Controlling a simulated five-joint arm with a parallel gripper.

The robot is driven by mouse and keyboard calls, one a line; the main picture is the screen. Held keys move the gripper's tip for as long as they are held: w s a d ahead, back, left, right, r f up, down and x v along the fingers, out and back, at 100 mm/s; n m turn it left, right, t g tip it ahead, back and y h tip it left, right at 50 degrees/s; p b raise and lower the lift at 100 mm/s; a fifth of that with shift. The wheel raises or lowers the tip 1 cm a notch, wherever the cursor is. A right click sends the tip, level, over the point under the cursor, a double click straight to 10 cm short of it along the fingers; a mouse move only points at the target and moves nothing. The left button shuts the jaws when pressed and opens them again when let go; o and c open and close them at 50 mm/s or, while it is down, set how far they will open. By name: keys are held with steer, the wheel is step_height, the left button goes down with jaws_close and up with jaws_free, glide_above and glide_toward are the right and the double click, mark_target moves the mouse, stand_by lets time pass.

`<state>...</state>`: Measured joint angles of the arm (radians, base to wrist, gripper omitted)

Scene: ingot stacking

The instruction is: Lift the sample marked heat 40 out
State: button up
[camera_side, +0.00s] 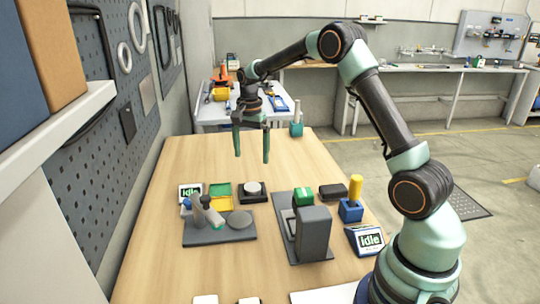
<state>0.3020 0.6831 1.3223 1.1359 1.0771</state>
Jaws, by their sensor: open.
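No marking reading heat 40 is legible in the side view, so I cannot tell which piece is that sample. A green block (303,197) sits at the far end of a dark base plate (283,212), behind a tall grey block (314,236) that hides part of the plate. A pale round piece (253,187) rests on a black square holder (246,199). My gripper (252,157) hangs with its fingers down above the far part of the wooden table, open and empty, apart from these pieces.
A grey-based instrument (220,240), a green and yellow tray (220,203) and an idle display (190,190) stand left. A dark block (333,191), a blue holder (350,211) with a yellow cylinder (355,187) and another idle display (368,240) stand right. The table's far middle is clear.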

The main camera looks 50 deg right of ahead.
mark_target(253, 186)
step_height(253, 186, down, 12)
steer(key=shift+d+r, duration=0.1)
steer(key=shift+r, duration=0.05)
stand_by(0.5)
